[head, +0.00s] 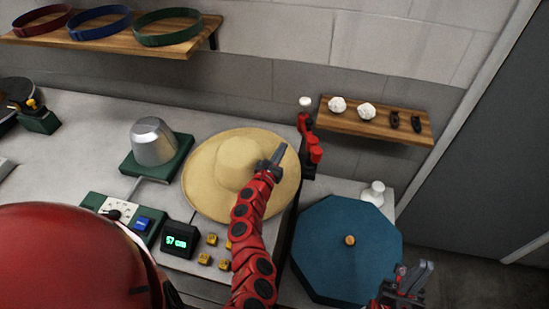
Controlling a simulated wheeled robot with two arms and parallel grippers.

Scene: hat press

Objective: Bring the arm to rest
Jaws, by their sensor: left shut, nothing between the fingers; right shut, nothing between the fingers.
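My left gripper (279,155) is shut and empty. It is over the right side of a straw hat (212,176), by the crown, and covers part of it. I cannot tell whether it touches the hat. My red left arm reaches up to it from the bottom of the view. My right gripper (423,272) is shut and empty at the lower right, beside the blue octagonal lid (335,225) with a brass knob. A red upright lever (314,150) with a white knob stands just beyond the hat's right edge.
A metal block (153,141) on a green base stands left of the hat. A control box (117,215), a lit display (181,241) and several yellow buttons lie in front. A small wooden shelf (375,122) is at the right; another shelf (110,38) holds coloured bands.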

